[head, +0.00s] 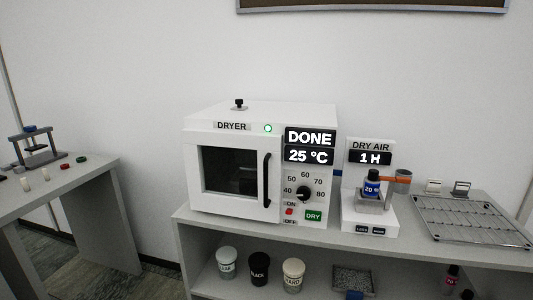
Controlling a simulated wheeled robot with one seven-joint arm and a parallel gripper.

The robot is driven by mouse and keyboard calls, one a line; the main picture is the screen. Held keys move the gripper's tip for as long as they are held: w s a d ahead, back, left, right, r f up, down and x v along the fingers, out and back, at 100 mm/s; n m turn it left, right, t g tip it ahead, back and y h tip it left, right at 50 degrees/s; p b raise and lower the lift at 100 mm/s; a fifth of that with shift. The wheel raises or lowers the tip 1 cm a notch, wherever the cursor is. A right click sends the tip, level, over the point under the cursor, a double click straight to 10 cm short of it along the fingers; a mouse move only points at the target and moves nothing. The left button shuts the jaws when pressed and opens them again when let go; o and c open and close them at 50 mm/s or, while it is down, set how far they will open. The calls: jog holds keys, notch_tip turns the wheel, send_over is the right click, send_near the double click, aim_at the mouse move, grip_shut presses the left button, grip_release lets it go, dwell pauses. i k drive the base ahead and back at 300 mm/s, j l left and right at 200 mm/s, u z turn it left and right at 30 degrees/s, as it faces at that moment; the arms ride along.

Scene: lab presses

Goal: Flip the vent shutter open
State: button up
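The white dryer (232,165) stands on a grey bench, with its windowed door shut and a black vertical handle (267,181) at the door's right edge. Its panel reads DONE and 25 °C, and a green light is lit beside the DRYER label. A small black knobbed piece (239,105) sits on top of the dryer; it may be the vent shutter, but it is too small to tell its position. My gripper is not in view.
A DRY AIR unit (370,215) holding a blue bottle stands right of the dryer. A wire rack (470,221) lies farther right. Labelled jars (293,275) stand on the shelf below. A side table (70,185) with a small press is at left. The space above the dryer is clear.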

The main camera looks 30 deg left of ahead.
aim_at(239, 102)
jog(key=u, duration=1.3)
